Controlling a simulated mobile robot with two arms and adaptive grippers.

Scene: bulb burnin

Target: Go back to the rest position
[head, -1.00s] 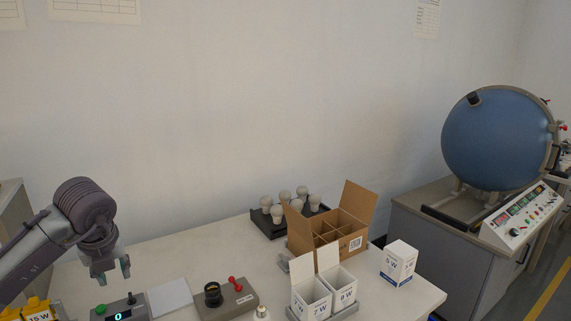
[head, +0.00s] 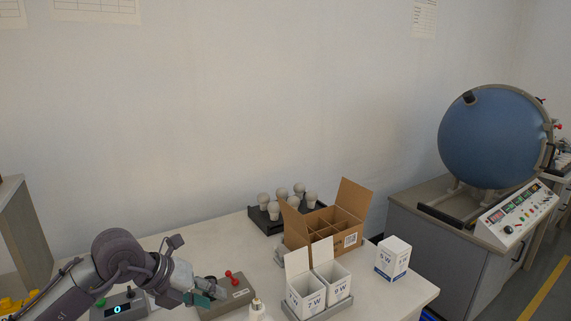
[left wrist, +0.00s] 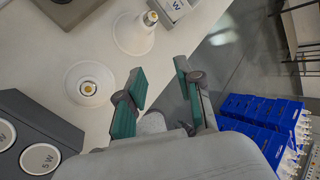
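My left gripper (head: 208,290) is low over the front of the table in the head view, beside the grey socket box (head: 230,293) with the red lever, and partly covers it. In the left wrist view its teal fingertips (left wrist: 160,88) are apart with nothing held between them. A white bulb (head: 257,311) stands at the front edge of the head view, right of the gripper. Two white bulb-like pieces, one nearer (left wrist: 90,84) and one farther (left wrist: 134,32), show left of the fingers in the wrist view. My right gripper is not in view.
A tray of bulbs (head: 262,223), a divided cardboard box (head: 350,228), open white cartons (head: 318,295) and a closed carton (head: 394,258) stand on the table. A blue sphere (head: 494,137) is at right. Blue crates (left wrist: 262,120) are on the floor.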

